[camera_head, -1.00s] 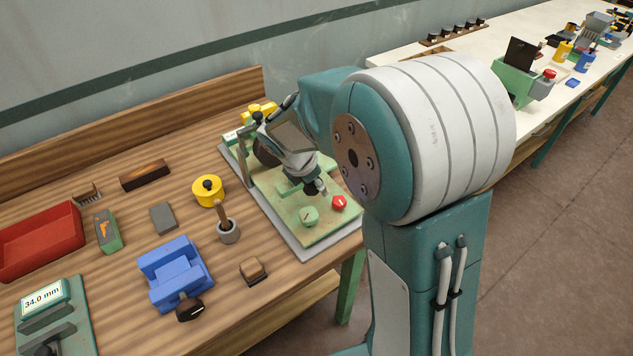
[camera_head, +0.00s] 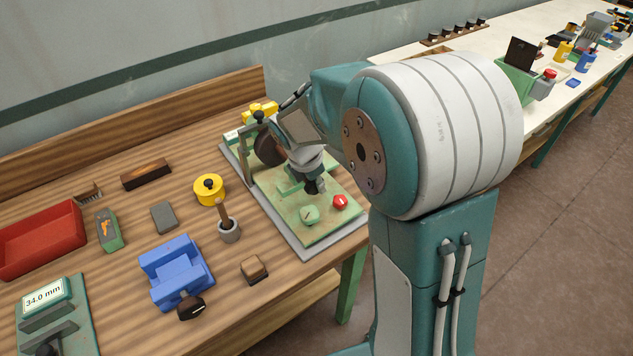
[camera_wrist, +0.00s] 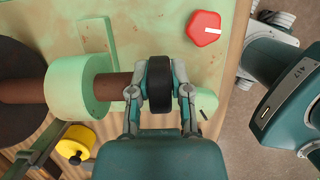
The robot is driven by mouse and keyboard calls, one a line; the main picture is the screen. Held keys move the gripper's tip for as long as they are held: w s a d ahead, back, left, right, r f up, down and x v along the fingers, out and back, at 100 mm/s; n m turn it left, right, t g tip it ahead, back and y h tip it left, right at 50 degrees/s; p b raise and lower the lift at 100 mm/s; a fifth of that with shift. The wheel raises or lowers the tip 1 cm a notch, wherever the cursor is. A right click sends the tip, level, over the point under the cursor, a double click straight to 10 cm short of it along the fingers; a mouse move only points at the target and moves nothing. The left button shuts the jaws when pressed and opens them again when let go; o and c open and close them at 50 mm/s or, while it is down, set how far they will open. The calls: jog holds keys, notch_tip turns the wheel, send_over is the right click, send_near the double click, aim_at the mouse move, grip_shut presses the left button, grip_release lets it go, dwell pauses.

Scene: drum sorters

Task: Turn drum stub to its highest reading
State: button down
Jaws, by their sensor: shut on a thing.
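The drum stub is a brown shaft (camera_wrist: 112,87) with a black ringed end (camera_wrist: 159,84) in the wrist view. It runs from a large dark drum (camera_wrist: 18,88) through a pale green bearing block (camera_wrist: 78,86). My gripper (camera_wrist: 160,92) is shut on the black end, one finger on each side. In the head view my gripper (camera_head: 312,185) is over the green machine plate (camera_head: 325,225), and my wrist mostly hides the stub. The dark drum (camera_head: 268,148) stands behind it. A small display (camera_head: 232,136) sits at the machine's back left; its reading is too small to tell.
A separate gauge (camera_head: 45,295) reads 34.0 mm.

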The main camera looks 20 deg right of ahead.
jog(key=y, duration=0.2)
jog(key=g+y, duration=0.1)
jog(key=y, duration=0.1)
jog(key=shift+w+d+f, duration=0.15)
jog(key=y, duration=0.2)
jog(key=g+y, duration=0.1)
jog(key=shift+f+y, duration=0.2)
jog(key=shift+y, duration=0.2)
jog(key=shift+g, duration=0.3)
jog(key=c, duration=0.6)
grip_release()
jog(key=shift+o, duration=0.2)
jog(key=shift+r, duration=0.1)
jog(key=v, duration=1.1)
jog(key=shift+w+d+r, duration=0.2)
jog(key=shift+d, duration=0.2)
